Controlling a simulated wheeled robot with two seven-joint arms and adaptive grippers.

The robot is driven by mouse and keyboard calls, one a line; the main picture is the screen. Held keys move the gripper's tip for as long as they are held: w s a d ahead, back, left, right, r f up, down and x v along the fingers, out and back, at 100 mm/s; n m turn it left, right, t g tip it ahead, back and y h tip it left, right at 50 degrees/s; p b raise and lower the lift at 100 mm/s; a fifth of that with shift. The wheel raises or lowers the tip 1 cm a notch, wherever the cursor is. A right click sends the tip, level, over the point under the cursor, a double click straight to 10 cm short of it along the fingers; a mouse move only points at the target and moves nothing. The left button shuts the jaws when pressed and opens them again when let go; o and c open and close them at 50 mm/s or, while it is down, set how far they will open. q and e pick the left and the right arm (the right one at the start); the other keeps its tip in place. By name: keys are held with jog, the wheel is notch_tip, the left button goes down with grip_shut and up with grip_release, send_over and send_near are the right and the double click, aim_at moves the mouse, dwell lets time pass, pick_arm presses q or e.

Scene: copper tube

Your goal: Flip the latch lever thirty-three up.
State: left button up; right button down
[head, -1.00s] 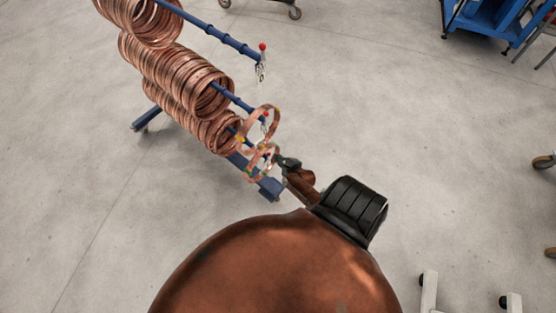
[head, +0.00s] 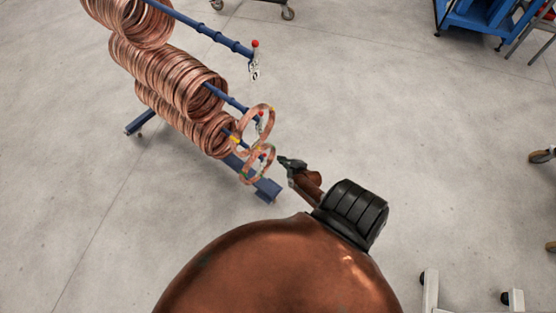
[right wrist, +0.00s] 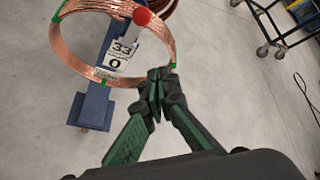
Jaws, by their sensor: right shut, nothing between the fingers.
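The lever with a round red knob (right wrist: 142,16) and a white tag (right wrist: 118,52) reading "33" above "0" shows in the right wrist view, framed by a loose copper ring (right wrist: 72,62) with green tape bands. In the head view, the lower of two taped rings (head: 247,176) hangs at the end of the low rack arm; the lever there is too small to tell its angle. My right gripper (head: 281,160) is just right of that ring, apart from it. Its fingertips (right wrist: 155,84) are together and empty, below and right of the tag. My left gripper is not in view.
The blue rack carries thick copper coils (head: 172,75) on several arms. An upper arm ends in another red-knobbed latch (head: 255,44). The rack's blue foot (head: 268,190) lies below the rings. A blue cart (head: 480,20) stands far right; the floor between is clear.

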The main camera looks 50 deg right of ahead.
jog(key=s+a+r+p, duration=0.2)
jog(key=s+r+p, duration=0.1)
jog(key=r, duration=0.4)
jog(key=shift+s, duration=0.7)
jog(key=shift+a, duration=0.1)
jog(key=s+a+f+n+g+y, duration=0.1)
jog(key=s+a+f+n+g, duration=0.2)
jog(key=s+a+f+n, duration=0.6)
jog(key=s+a+f+n+g+y, duration=0.2)
jog(key=s+a+f+n, duration=0.35)
jog(key=f, duration=0.55)
jog(key=s+a+f+n+g, duration=0.1)
jog(key=s+a+f+n, duration=0.1)
jog(key=s+n, duration=0.3)
jog(key=s+a+f+n+g, duration=0.2)
jog(key=s+n, duration=0.4)
jog(key=s, duration=0.3)
jog(key=s+a+f+n+g, duration=0.2)
jog(key=s+a+f+n, duration=0.2)
jog(key=s+n, duration=0.1)
jog(key=shift+s, duration=0.9)
